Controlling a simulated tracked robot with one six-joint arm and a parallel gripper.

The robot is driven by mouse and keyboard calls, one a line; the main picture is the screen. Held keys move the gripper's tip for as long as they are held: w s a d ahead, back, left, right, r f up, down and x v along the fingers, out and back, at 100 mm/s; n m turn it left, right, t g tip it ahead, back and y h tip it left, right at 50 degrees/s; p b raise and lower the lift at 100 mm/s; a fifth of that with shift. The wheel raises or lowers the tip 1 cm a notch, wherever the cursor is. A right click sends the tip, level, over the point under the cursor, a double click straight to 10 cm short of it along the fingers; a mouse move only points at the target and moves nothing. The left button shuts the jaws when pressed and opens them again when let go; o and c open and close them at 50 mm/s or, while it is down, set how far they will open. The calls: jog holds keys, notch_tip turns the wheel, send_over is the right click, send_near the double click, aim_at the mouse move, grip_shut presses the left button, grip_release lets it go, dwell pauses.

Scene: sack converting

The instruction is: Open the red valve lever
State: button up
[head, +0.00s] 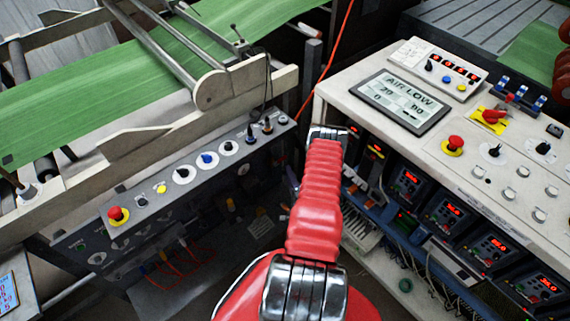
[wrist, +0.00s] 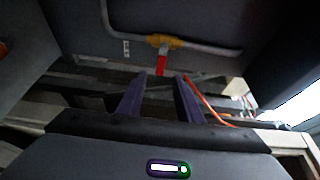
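The red valve lever (wrist: 161,65) shows in the wrist view, hanging down from a yellow valve body (wrist: 163,42) on a grey pipe (wrist: 205,48). The lever lies across the run of the pipe. My gripper (wrist: 162,84) is open, with its two purple fingers apart and nothing visible between them. The lever appears beyond the fingertips, near the middle of the gap; the exact distance is hard to tell. In the head view my red arm reaches away between two machines, and its gripper and the valve are hidden.
The right console (head: 470,180) has a screen (head: 400,101) reading "AIR LOW", buttons and a red handle on a yellow plate (head: 490,118). A left control panel (head: 190,180) and green web (head: 110,75) flank my arm. An orange cable (wrist: 203,106) runs near the right finger.

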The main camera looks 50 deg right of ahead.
aim_at(283, 159)
jog(key=x, duration=0.6)
jog(key=shift+w+d, duration=0.2)
jog(key=shift+w, duration=0.1)
grip_shut()
dwell(0.4)
jog(key=shift+s+d, duration=0.1)
